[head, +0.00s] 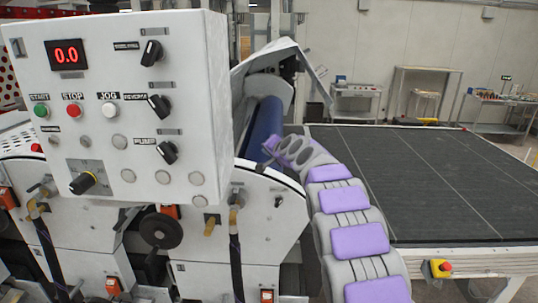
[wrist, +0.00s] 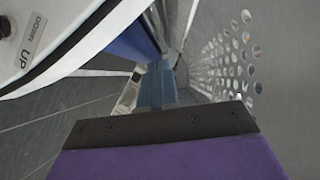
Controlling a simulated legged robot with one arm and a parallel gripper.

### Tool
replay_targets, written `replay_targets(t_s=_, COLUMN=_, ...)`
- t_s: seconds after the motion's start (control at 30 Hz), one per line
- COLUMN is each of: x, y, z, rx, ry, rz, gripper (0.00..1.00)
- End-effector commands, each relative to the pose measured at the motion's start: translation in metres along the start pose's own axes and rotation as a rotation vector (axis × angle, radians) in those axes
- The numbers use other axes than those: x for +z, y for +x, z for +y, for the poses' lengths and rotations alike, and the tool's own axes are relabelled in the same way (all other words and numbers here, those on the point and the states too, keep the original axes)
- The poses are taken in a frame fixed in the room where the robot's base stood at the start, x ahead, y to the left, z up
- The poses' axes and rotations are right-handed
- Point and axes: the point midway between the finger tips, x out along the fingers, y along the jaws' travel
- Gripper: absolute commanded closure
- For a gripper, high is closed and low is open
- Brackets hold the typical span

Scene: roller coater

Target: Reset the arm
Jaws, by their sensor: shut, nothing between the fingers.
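My arm, grey with purple pads, runs up from the lower right of the head view toward the coater's blue roller (head: 265,127). Its far end, with my gripper (head: 272,146), is beside the white side panel, just below and right of the roller. In the wrist view my gripper (wrist: 155,122) fills the bottom as a purple jaw with a black edge. It is shut and empty. The blue roller (wrist: 133,38) also shows at the upper left there. I cannot tell whether the gripper touches the machine.
The white control box (head: 110,110), showing 0.0, stands at the left with knobs and buttons. A dark conveyor table (head: 420,185) lies to the right, with a yellow emergency stop box (head: 437,269) on its front edge. A perforated panel (wrist: 228,60) shows in the wrist view.

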Motion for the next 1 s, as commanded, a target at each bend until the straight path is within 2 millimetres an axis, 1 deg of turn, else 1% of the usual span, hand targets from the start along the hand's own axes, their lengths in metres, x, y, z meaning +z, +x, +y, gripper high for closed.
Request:
replay_targets(t_s=0.2, x=0.000, y=-0.006, z=-0.003, rx=-0.002, ry=0.000, rz=0.002, gripper=1.00)
replay_targets(t_s=0.47, x=0.000, y=-0.007, z=-0.003, rx=-0.002, ry=0.000, rz=0.002, gripper=1.00)
replay_targets(t_s=0.57, x=0.001, y=-0.009, z=-0.002, rx=0.003, ry=-0.004, rz=-0.002, gripper=1.00)
replay_targets(t_s=0.63, x=0.005, y=-0.014, z=0.002, rx=0.018, ry=-0.015, rz=-0.012, gripper=1.00)
replay_targets(t_s=0.77, x=0.022, y=-0.036, z=0.022, rx=0.078, ry=-0.053, rz=-0.058, gripper=1.00)
replay_targets(t_s=0.97, x=0.065, y=-0.091, z=0.068, rx=0.215, ry=-0.130, rz=-0.176, gripper=1.00)
replay_targets(t_s=1.0, x=0.074, y=-0.104, z=0.077, rx=0.241, ry=-0.144, rz=-0.202, gripper=1.00)
